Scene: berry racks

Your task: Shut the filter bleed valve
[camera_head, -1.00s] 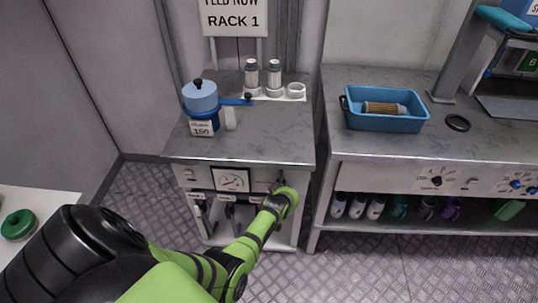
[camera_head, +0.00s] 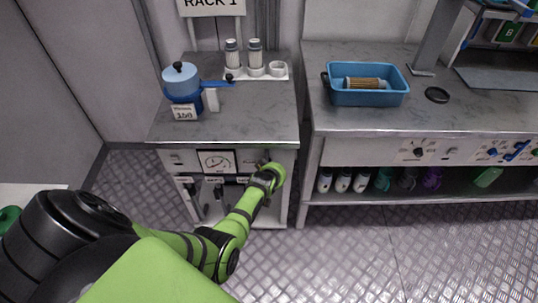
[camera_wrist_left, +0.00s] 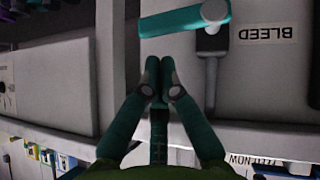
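The bleed valve shows in the left wrist view as a teal lever (camera_wrist_left: 180,20) lying roughly across the picture, with a pale round pivot (camera_wrist_left: 213,11) at its right end. A label reading BLEED (camera_wrist_left: 265,33), upside down, is beside it. My left gripper (camera_wrist_left: 160,72) has its two fingertips together, pointing at the lever from below in the picture, with nothing seen between them. A small gap shows between tips and lever; contact cannot be told. In the head view my left arm reaches the right front of the rack stand and hides the valve. My right gripper is not in view.
The rack stand (camera_head: 262,118) carries a blue filter housing (camera_head: 182,84) on top and a gauge (camera_head: 217,161) in front. A second bench (camera_head: 330,118) with a blue tray (camera_head: 367,98) stands to the right, past a narrow gap. The floor (camera_head: 350,260) in front is clear.

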